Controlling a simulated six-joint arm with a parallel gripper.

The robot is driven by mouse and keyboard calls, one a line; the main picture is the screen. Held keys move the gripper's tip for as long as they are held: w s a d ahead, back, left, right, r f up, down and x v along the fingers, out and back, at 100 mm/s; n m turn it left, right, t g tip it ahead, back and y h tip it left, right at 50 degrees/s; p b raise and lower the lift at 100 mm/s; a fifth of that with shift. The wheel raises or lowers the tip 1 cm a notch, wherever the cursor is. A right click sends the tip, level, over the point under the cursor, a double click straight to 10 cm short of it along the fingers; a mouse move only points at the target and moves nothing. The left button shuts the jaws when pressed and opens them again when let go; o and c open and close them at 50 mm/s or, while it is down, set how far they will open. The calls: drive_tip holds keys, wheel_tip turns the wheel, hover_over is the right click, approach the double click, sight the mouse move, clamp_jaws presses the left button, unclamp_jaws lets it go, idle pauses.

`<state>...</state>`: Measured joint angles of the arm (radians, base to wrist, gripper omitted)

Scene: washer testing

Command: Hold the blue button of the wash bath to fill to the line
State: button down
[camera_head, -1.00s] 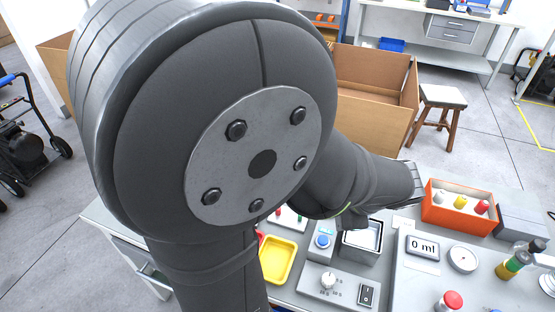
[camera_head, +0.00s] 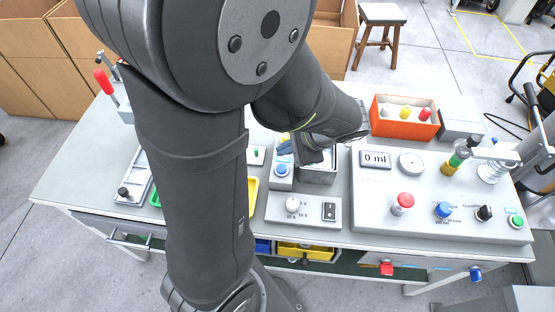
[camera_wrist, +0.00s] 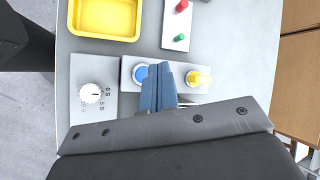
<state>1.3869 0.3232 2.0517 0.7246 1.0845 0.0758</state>
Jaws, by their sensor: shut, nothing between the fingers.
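The wash bath (camera_head: 318,176) is a grey open-topped tank. A narrow grey panel beside its left side (camera_head: 279,184) carries the blue button (camera_head: 282,169). My gripper (camera_head: 287,147) is shut and empty, with its blue fingertips over this panel, just behind the button in the head view. In the wrist view the blue button (camera_wrist: 140,72) shows beside the shut fingertips (camera_wrist: 152,74), partly covered by them. I cannot tell whether they touch it. A yellow button (camera_wrist: 198,78) is on the same panel, on the other side of the fingers. The fill line and water level are not visible.
A dial and switch box (camera_head: 303,211) stands in front of the bath. A yellow tray (camera_head: 252,192) lies to the left, partly behind my arm. A control panel (camera_head: 400,232) with several knobs and a "0 ml" display (camera_head: 375,159) is on the right. An orange bin (camera_head: 402,132) stands behind.

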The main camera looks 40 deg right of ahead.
sight(277, 166)
drive_tip(key=shift+f, duration=2.25)
drive_tip(key=shift+f, duration=0.15)
drive_tip(key=shift+f, duration=0.25)
drive_tip(key=shift+f, duration=0.4)
idle(5.0)
